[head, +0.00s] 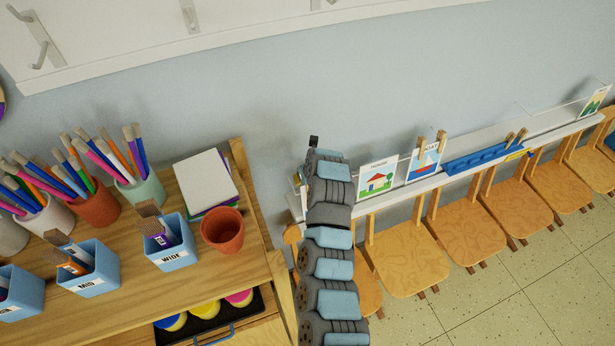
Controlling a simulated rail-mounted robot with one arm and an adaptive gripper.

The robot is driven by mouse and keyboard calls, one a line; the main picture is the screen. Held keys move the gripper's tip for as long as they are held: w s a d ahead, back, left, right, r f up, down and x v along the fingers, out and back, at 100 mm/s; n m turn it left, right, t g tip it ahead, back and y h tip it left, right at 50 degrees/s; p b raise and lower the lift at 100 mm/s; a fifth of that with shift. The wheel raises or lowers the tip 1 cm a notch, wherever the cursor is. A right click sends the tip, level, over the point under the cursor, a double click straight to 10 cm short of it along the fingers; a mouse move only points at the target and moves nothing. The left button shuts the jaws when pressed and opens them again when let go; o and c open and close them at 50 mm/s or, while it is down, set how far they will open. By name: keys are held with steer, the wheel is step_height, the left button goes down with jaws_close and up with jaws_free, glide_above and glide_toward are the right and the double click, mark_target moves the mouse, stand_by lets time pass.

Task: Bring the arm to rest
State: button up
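My arm rises from the bottom middle of the head view as a chain of grey and light-blue links. Its far end is in front of the left end of a white wall ledge (385,198). A small dark piece tops the last link. My gripper's fingers do not show; the arm's end hides whatever is behind it. I cannot see whether anything is held.
Left, a wooden table (185,283) bears brush cups, blue boxes (172,257), an empty terracotta pot (222,231) and a paper stack (206,180). The ledge holds cards (377,178) and a blue rack (487,158). Several wooden chairs (408,262) line the wall. Floor at lower right is clear.

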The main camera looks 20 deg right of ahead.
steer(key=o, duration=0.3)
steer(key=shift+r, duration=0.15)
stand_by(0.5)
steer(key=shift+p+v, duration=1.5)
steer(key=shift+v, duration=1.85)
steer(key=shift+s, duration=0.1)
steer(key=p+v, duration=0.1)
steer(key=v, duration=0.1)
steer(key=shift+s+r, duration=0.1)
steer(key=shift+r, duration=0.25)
